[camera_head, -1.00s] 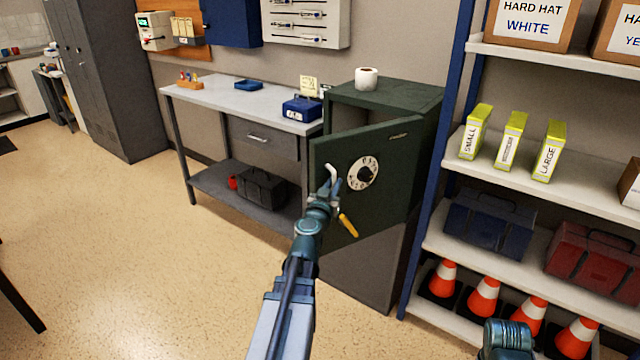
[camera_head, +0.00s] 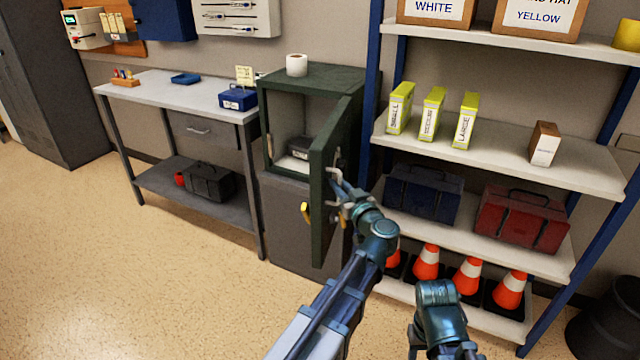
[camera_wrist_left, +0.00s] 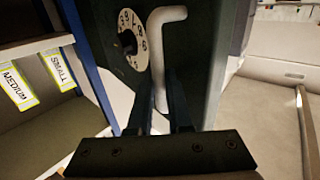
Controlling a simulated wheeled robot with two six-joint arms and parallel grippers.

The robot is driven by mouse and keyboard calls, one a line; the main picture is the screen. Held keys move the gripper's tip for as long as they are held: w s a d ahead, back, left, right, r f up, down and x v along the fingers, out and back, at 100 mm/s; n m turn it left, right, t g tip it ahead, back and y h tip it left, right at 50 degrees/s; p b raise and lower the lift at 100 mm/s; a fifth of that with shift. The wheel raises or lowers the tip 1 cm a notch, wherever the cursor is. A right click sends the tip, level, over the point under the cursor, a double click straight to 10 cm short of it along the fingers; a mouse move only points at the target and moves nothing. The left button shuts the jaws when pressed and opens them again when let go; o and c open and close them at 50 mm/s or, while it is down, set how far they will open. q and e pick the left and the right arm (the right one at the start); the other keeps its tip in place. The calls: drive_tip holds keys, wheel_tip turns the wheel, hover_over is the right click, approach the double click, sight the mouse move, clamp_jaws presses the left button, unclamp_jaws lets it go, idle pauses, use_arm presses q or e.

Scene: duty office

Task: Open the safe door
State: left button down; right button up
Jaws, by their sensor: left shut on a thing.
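The dark green safe (camera_head: 312,76) stands on a grey cabinet, its door (camera_head: 328,200) swung well open and seen nearly edge-on. Inside the safe, a dark box (camera_head: 300,146) sits on a pale surface. My left gripper (camera_head: 341,186) is at the door's outer face, shut on the pale bent handle (camera_head: 335,172). In the left wrist view, the handle (camera_wrist_left: 162,50) stands between the fingers of my left gripper (camera_wrist_left: 160,108), beside the round dial (camera_wrist_left: 132,40). Part of my right arm shows at the bottom of the head view; its gripper is out of view.
A shelf rack (camera_head: 500,158) with boxes, toolboxes and orange cones stands close right of the door. A workbench (camera_head: 165,92) is left of the safe. A paper roll (camera_head: 296,65) sits on the safe. The floor (camera_head: 120,260) at front left is clear.

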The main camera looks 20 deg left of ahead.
use_arm(q)
drive_tip(key=shift+w+d+r, duration=0.1)
drive_tip(key=shift+w+d, duration=0.3)
drive_tip(key=shift+d, duration=0.4)
drive_tip(key=shift+w+d, duration=0.35)
drive_tip(key=shift+d, duration=0.4)
drive_tip(key=c, duration=0.8)
unclamp_jaws()
drive_tip(key=shift+c, duration=0.2)
drive_tip(key=shift+a, duration=0.1)
use_arm(e)
drive_tip(key=shift+w, duration=0.1)
use_arm(q)
drive_tip(key=shift+s, duration=0.15)
drive_tip(key=shift+s, duration=0.1)
use_arm(e)
drive_tip(key=shift+d, duration=0.15)
